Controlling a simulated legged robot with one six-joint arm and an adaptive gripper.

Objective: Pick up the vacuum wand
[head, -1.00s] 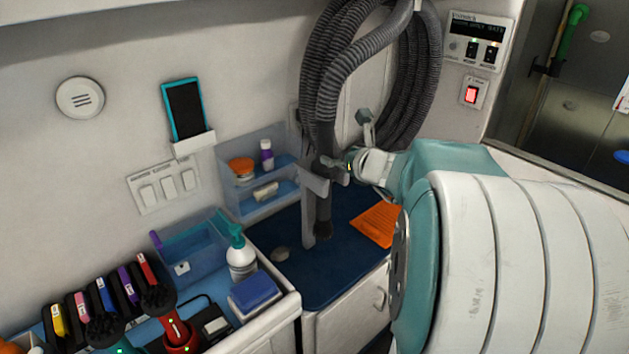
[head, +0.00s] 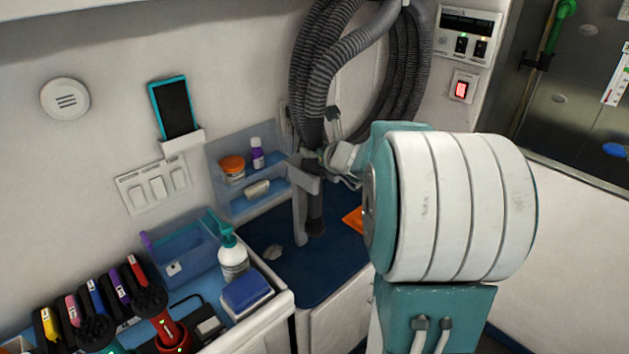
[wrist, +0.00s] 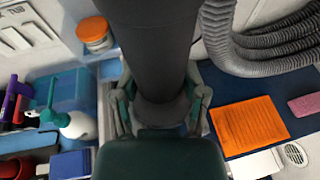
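The vacuum wand (head: 316,208) is a dark tube hanging upright below the grey ribbed hose, beside a grey wall bracket (head: 304,174). My gripper (head: 323,155) is at the upper part of the wand, reaching in from the right. In the wrist view the wand (wrist: 165,50) fills the middle and runs down between the two fingers of my gripper (wrist: 161,98), one on each side.
The coiled hose (head: 405,75) hangs behind. An orange cloth (wrist: 242,123) lies on the blue counter to the right. A wall shelf (head: 236,204) holds an orange-lidded jar (head: 232,168). A pump bottle (head: 232,260) and clippers (head: 165,325) stand at the lower left.

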